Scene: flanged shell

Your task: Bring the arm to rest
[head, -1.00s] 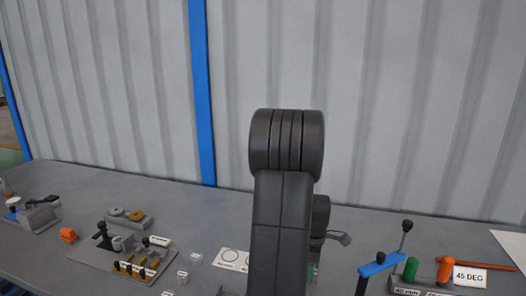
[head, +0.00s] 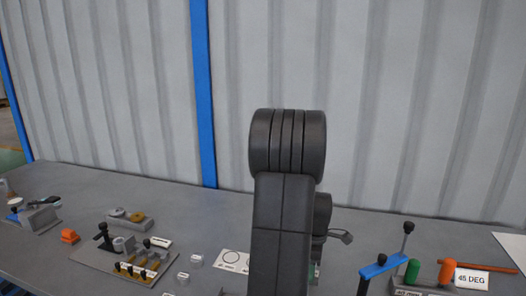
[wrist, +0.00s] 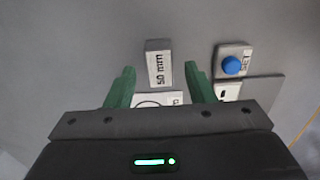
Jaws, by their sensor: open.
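My arm (head: 282,215) stands upright in the middle of the head view and hides part of the bench behind it. My gripper (wrist: 158,85) shows in the wrist view with two green fingers spread apart and nothing between them. Beyond the fingertips, a grey block labelled 50 mm (wrist: 158,64) lies on the bench top. In the head view my gripper is mostly hidden behind the arm.
At right are a blue lever piece (head: 380,266), a green knob (head: 412,271) and a 45 DEG sign (head: 472,280). A blue button (wrist: 231,65) sits right of the fingers.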

